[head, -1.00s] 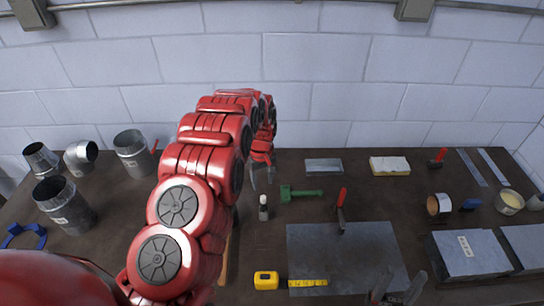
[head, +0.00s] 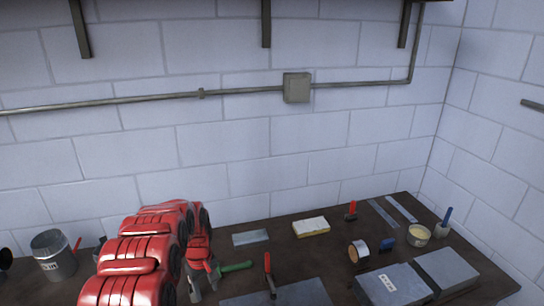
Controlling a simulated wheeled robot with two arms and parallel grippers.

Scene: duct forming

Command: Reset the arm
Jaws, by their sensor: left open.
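My left arm (head: 135,260) is red and comes in from the bottom left, reaching over the dark workbench. Its gripper (head: 204,283) points down at the bench, with its two grey fingers apart and nothing seen between them. A green-handled tool (head: 236,267) lies just right of the fingers; I cannot tell whether they touch it. My right gripper is out of the picture.
A metal sheet (head: 300,293) and a red-handled tool (head: 268,270) are at the front. Grey blocks (head: 392,287), a tape roll (head: 358,251) and a yellowish sponge (head: 311,227) lie to the right.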

